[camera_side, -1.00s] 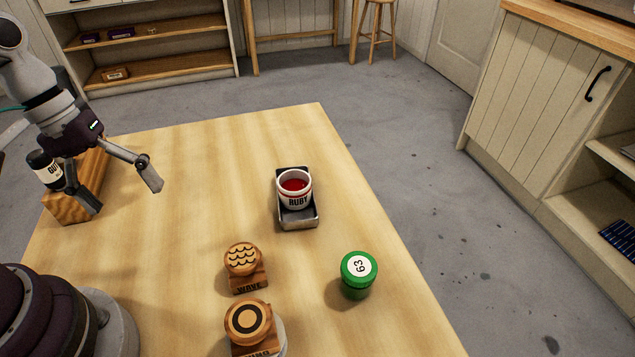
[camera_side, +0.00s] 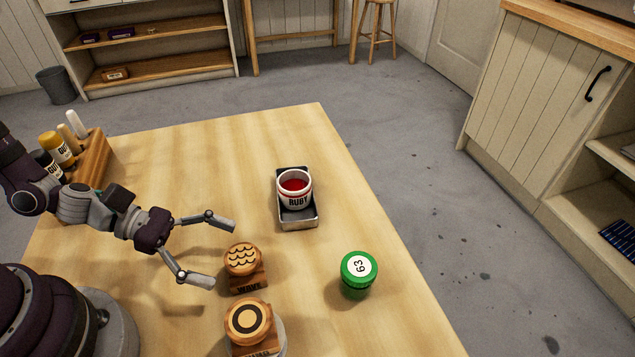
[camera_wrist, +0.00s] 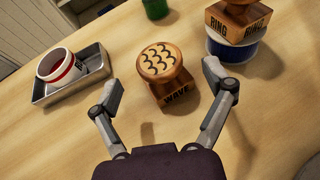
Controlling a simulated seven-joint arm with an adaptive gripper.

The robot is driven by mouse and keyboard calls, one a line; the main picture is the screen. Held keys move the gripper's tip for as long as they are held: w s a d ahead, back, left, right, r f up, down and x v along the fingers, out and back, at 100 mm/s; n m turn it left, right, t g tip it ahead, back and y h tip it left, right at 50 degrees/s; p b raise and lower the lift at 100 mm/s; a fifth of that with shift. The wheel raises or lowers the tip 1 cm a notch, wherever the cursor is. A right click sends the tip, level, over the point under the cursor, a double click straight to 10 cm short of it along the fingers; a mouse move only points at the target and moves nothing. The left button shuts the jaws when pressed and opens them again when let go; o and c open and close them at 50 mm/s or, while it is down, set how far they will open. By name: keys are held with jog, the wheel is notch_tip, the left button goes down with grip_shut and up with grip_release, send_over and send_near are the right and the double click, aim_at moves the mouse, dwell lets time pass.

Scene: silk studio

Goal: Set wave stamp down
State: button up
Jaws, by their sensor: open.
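The wave stamp (camera_side: 243,262) is a wooden block with a round knob marked with wavy lines and the word WAVE. It stands upright on the table (camera_side: 180,150). My gripper (camera_side: 224,255) is open and low, just left of the stamp in the side view. In the wrist view the stamp (camera_wrist: 165,72) is ahead, between the lines of the two spread fingers (camera_wrist: 170,88). Nothing is held. I cannot tell whether a fingertip touches it.
The ring stamp (camera_side: 249,325) sits on a blue-sided round piece (camera_wrist: 236,48) close to the wave stamp. A RUBY cup (camera_side: 295,191) stands in a metal tray (camera_side: 299,222). A green container marked 63 (camera_side: 358,274) is to the right. A wooden rack (camera_side: 95,160) holds several bottles at left.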

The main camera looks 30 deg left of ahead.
aim_at(233, 255)
jog(key=shift+x, duration=0.95)
jog(key=shift+w, duration=0.1)
jog(key=c, duration=1.3)
jog(key=shift+o, duration=0.2)
notch_tip(233, 255, up, 9)
jog(key=shift+r, duration=0.1)
jog(key=shift+d+r, duration=0.1)
jog(key=shift+r, duration=0.1)
jog(key=d+m+g+h, duration=0.1)
jog(key=d+m+g, duration=0.4)
jog(key=d, duration=1.8)
jog(key=f, duration=0.6)
jog(key=s+f, duration=0.1)
jog(key=f, duration=0.2)
jog(key=shift+d+f, duration=0.15)
jog(key=shift+d, duration=0.2)
